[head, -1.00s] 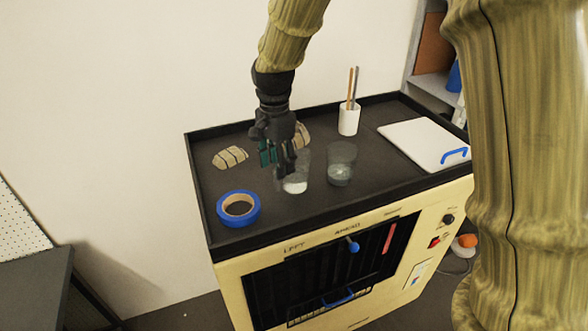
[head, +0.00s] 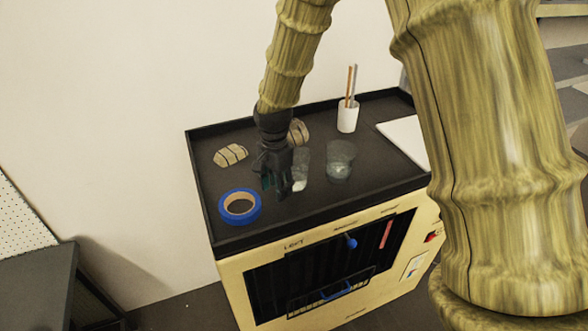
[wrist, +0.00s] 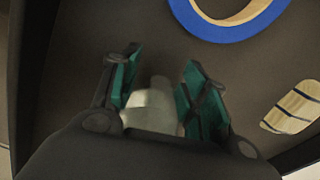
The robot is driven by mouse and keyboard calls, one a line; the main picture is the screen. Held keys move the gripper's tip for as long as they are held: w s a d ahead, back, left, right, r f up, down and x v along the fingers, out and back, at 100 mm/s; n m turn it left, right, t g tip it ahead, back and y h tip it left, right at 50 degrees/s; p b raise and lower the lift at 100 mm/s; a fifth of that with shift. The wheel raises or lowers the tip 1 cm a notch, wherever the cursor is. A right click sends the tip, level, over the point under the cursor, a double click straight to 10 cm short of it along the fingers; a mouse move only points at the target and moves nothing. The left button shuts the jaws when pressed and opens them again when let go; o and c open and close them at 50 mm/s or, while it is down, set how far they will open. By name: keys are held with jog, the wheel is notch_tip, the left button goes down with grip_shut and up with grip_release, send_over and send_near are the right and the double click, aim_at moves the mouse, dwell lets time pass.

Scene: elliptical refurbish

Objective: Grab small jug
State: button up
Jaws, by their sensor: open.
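A clear glass vessel, which looks like the small jug (head: 301,168), stands on the dark top of the cabinet, partly hidden by my gripper (head: 281,188). My gripper is open and low beside it, pointing down. In the wrist view, a pale translucent piece of the vessel (wrist: 152,106) shows between the two green-padded fingers (wrist: 160,72), apart from or only lightly near them; contact cannot be told. A second, similar clear glass (head: 340,161) stands just to the right. Which of the two is the jug is not certain, as no handle is clear.
A blue tape roll (head: 240,207) lies left of my gripper. A white cup with pencils (head: 347,117) and a white board (head: 404,138) are at the right. A raised black rim (head: 205,205) edges the top.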

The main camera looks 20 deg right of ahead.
jog(key=shift+w+f, duration=0.1)
jog(key=shift+f, duration=0.1)
grip_shut()
dwell(0.4)
